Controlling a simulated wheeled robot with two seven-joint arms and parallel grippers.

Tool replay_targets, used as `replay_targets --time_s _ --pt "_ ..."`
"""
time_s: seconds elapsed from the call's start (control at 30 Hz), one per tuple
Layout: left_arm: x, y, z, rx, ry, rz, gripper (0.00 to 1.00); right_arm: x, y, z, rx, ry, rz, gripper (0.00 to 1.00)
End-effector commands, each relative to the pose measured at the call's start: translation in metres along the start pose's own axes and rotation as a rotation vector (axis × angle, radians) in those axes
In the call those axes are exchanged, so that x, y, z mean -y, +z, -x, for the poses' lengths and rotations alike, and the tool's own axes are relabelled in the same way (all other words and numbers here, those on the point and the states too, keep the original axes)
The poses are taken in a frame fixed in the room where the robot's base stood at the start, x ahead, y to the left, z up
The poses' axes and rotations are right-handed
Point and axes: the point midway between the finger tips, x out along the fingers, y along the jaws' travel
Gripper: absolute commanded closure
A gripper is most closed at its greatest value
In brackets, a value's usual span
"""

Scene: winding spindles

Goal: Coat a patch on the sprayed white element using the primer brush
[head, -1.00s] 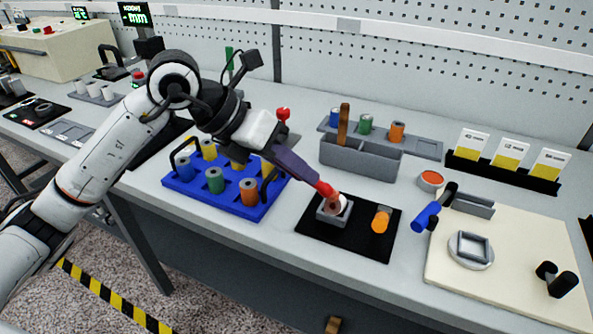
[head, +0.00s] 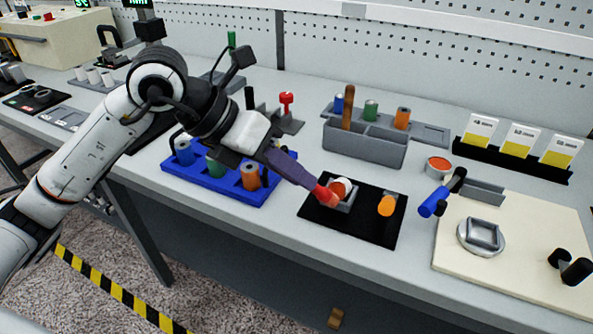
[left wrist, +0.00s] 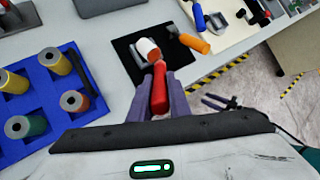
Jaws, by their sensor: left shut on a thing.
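The white element (head: 340,188), a short cylinder with an orange-red face, sits in a small grey holder (head: 346,202) on a black mat (head: 370,227). It also shows in the left wrist view (left wrist: 147,50). I cannot tell whether the orange-red is a coat. My left gripper (head: 318,187), with purple fingers, is shut on a red tool (left wrist: 159,88), which I take for the primer brush. The tool's far end is at the element's near left side; contact is unclear, and its bristles cannot be made out. My right gripper is not in view.
A blue rack (head: 235,198) with several spools stands left, under my arm. A grey bin (head: 365,148) is behind. A red-filled pot (head: 439,165), a blue-handled tool (head: 435,201) and a cream board (head: 520,250) are right.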

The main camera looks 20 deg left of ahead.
Motion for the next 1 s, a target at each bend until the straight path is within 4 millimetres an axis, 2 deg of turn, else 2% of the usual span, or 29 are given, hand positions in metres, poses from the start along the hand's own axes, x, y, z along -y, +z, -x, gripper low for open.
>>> replay_targets --time_s 0.43,1.0 --pt "0.022 -0.012 0.037 0.000 0.001 0.000 1.00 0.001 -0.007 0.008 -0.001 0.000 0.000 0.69" --pt "0.028 -0.015 0.047 0.000 0.000 0.000 1.00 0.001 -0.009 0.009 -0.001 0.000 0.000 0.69"
